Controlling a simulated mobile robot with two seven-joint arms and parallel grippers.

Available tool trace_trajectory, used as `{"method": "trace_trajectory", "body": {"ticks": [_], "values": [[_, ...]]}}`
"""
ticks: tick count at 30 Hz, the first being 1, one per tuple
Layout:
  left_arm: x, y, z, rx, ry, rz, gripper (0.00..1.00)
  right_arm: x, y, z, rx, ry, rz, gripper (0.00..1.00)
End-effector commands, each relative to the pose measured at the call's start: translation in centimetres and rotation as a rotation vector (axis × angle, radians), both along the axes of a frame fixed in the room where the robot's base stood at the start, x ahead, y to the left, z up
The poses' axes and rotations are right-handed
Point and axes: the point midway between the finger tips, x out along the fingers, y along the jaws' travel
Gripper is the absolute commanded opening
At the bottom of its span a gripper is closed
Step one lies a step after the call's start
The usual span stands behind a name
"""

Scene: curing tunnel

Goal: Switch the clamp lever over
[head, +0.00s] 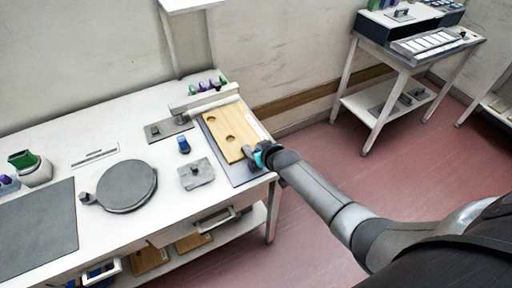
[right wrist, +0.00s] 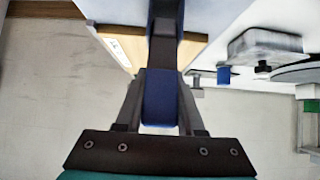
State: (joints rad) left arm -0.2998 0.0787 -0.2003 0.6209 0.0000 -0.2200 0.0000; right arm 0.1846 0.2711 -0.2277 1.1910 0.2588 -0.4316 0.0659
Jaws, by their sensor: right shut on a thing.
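My right gripper (head: 258,156) is at the right end of the wooden board (head: 228,128) on the workbench. In the right wrist view its two fingers (right wrist: 160,103) are shut on the blue grip of the clamp lever (right wrist: 161,98). The lever's dark arm runs up from the blue grip, over the board's edge. In the head view the lever is mostly hidden by the gripper, so its angle is hard to tell. My left gripper is not in view.
The board lies on a grey mat (head: 251,176). Nearby on the white bench (head: 105,149) are a small blue knob (head: 183,145), a grey metal block (head: 197,174) and a round dark disc (head: 127,185). A second table (head: 398,62) stands at the back right. Pink floor between is clear.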

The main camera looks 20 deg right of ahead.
Motion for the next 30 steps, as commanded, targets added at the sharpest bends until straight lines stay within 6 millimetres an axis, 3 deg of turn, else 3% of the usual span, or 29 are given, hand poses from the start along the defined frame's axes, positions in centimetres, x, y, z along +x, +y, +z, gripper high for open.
{"method": "trace_trajectory", "body": {"ticks": [17,18,25,30], "values": [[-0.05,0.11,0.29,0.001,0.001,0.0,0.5,-0.34,0.13,-0.67,-0.003,0.045,0.002,0.0],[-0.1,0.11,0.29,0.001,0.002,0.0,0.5,-0.35,0.13,-0.67,-0.003,0.045,0.002,0.42],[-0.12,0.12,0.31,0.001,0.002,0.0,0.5,-0.16,0.09,-0.38,-0.002,0.037,0.001,0.68],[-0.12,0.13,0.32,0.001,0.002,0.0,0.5,-0.07,0.05,-0.26,-0.002,0.034,0.001,0.68]]}}
